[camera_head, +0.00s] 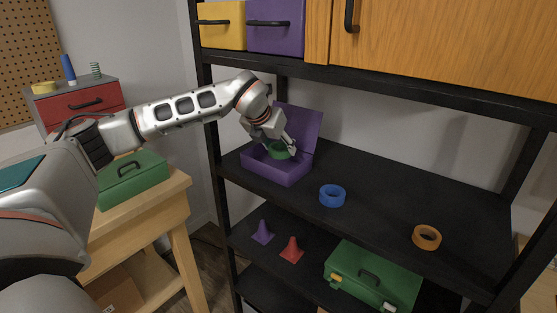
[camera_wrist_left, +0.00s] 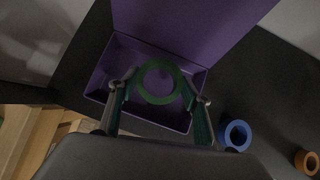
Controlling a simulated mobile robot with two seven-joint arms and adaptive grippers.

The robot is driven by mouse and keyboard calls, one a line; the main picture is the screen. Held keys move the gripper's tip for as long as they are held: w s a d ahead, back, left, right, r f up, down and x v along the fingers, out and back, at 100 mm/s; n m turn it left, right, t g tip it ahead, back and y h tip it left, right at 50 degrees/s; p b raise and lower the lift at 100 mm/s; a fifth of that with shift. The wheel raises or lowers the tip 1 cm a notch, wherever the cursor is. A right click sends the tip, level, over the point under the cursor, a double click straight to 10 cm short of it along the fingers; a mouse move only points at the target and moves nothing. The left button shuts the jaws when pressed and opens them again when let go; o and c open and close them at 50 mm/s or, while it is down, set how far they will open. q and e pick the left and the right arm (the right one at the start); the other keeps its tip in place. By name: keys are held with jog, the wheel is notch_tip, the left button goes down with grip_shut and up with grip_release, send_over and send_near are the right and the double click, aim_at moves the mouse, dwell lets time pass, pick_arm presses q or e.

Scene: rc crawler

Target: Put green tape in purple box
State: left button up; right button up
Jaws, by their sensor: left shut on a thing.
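The green tape (camera_head: 279,152) is a ring held by my left gripper (camera_head: 281,147) at the mouth of the purple box. In the left wrist view the green tape (camera_wrist_left: 143,84) sits between the two fingers of my left gripper (camera_wrist_left: 160,95), over the box's interior. The purple box (camera_head: 276,171) stands on the black shelf with its lid raised at the back; it also shows in the left wrist view (camera_wrist_left: 172,118). I cannot tell whether the tape touches the box floor. My right gripper is in neither view.
A blue tape (camera_head: 332,195) and an orange tape (camera_head: 427,237) lie on the same shelf, right of the box. Purple and red cones and a green toolbox (camera_head: 372,277) are below. Another green box (camera_head: 133,180) stands on the wooden table at left.

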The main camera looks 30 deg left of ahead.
aim_at(276, 156)
pick_arm(q)
jog(key=shift+f, duration=2.45)
jog(key=shift+f, duration=0.2)
jog(key=o, duration=1.2)
jog(key=shift+r, duration=0.15)
jog(key=shift+s+r, duration=0.1)
jog(key=shift+r, duration=0.15)
jog(key=v, duration=1.1)
jog(key=shift+s+r, duration=0.2)
jog(key=shift+s, duration=0.05)
